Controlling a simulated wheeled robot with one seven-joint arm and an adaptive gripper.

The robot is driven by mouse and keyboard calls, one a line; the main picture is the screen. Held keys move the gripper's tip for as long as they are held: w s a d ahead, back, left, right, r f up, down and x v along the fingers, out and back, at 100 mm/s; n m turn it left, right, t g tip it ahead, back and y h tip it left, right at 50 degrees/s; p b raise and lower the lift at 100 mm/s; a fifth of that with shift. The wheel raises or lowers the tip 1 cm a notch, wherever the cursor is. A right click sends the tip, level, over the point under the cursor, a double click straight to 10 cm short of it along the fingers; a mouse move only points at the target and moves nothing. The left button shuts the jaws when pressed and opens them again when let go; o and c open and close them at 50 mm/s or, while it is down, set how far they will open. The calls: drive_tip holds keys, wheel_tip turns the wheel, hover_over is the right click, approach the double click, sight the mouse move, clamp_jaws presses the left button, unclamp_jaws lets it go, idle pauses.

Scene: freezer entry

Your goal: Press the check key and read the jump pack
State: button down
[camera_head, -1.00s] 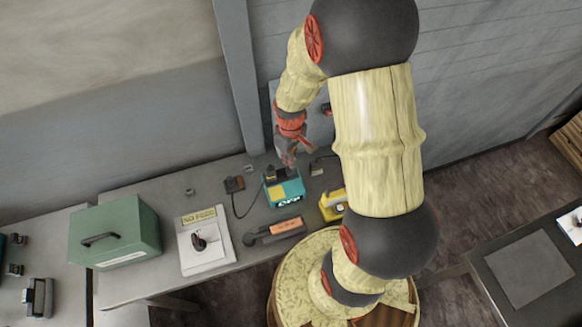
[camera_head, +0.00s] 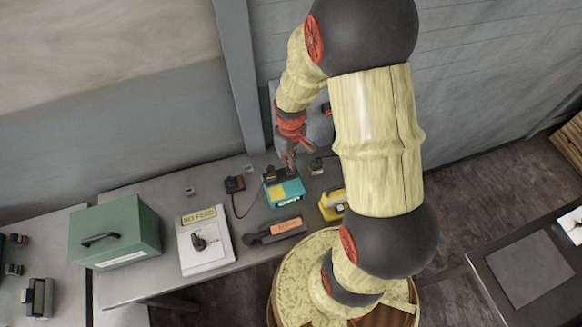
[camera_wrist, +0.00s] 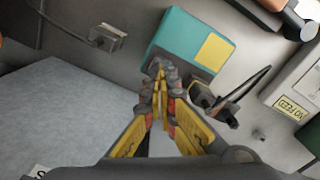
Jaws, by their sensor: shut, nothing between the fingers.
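A teal box with a yellow patch (camera_head: 293,189), which looks like the jump pack, stands on the grey bench near the wall. Dark parts sit on its far top side, and light lettering too small to read shows on its near side. The teal box also shows in the wrist view (camera_wrist: 180,38). My gripper (camera_head: 290,160) points down at the box's far edge. In the wrist view my gripper (camera_wrist: 159,72) has its fingers together and empty, overlapping the box's edge. I cannot tell whether the tips touch it. No check key can be made out.
A yellow device (camera_head: 332,204) and a dark tool with an orange label (camera_head: 286,226) stand close to the box. A black block with a cable (camera_head: 234,184) lies left. Further left are a white sign board (camera_head: 204,255) and a green case (camera_head: 115,232).

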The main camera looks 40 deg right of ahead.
drive_tip(key=shift+f+b, duration=0.7)
drive_tip(key=shift+f, duration=0.35)
drive_tip(key=shift+r+p, duration=1.9)
drive_tip(key=shift+r, duration=0.7)
